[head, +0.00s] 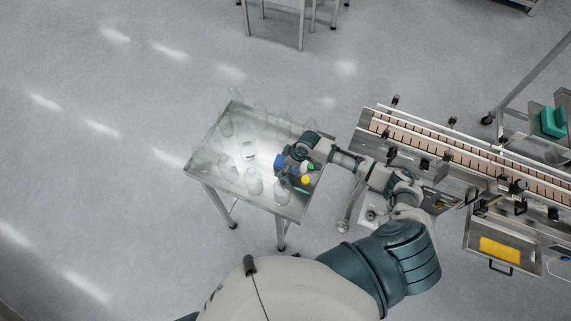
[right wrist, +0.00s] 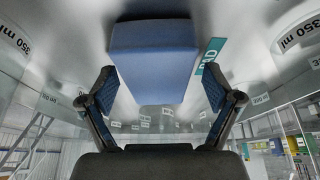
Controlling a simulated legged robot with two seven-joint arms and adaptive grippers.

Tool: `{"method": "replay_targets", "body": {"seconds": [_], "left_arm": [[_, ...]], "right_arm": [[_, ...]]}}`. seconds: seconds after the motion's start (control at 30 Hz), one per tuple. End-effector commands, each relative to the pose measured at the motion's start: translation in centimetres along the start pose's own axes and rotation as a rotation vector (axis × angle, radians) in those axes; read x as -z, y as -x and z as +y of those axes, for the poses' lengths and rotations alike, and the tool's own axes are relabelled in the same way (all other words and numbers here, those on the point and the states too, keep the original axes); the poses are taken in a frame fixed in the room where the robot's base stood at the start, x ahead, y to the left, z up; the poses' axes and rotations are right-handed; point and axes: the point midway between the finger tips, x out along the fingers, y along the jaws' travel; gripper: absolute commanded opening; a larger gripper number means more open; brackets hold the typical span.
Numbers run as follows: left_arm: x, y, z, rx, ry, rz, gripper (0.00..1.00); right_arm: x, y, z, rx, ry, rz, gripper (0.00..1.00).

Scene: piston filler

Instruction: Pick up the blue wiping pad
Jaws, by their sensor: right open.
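The blue wiping pad (head: 280,160) lies on the steel table beside my right gripper (head: 291,160). In the right wrist view the pad (right wrist: 153,58) is a blue block in the upper middle, lying between the lines of the two fingers. The right gripper (right wrist: 158,88) is open, with one dark finger on each side of the pad and nothing held. A gap shows between the pad and the right-hand finger. Whether the left-hand finger touches the pad I cannot tell. A teal label reading PAD (right wrist: 210,60) is beside it. My left gripper is out of view.
Several clear bottles (head: 248,145) stand on the steel table (head: 212,172), to the left and behind the gripper. Yellow (head: 305,180) and green (head: 310,167) items are close to the gripper. A conveyor (head: 440,140) stands at the right. The floor left of the table is clear.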

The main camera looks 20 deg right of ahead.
Motion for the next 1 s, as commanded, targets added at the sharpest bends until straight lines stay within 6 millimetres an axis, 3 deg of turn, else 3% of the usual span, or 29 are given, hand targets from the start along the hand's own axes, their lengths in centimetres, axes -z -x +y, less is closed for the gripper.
{"method": "replay_targets", "body": {"seconds": [0.13,0.37,0.77,1.0], "left_arm": [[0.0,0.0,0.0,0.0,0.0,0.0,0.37],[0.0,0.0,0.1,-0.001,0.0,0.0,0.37],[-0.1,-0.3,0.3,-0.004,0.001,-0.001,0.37],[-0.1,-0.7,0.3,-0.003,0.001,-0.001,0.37]], "right_arm": [[-0.1,0.0,0.1,0.0,0.0,0.0,0.87],[0.0,0.0,0.0,0.0,0.0,-0.001,0.31],[0.1,0.1,-0.1,0.001,0.002,-0.002,0.3],[1.0,2.4,0.1,-0.001,0.002,0.001,0.3]]}}
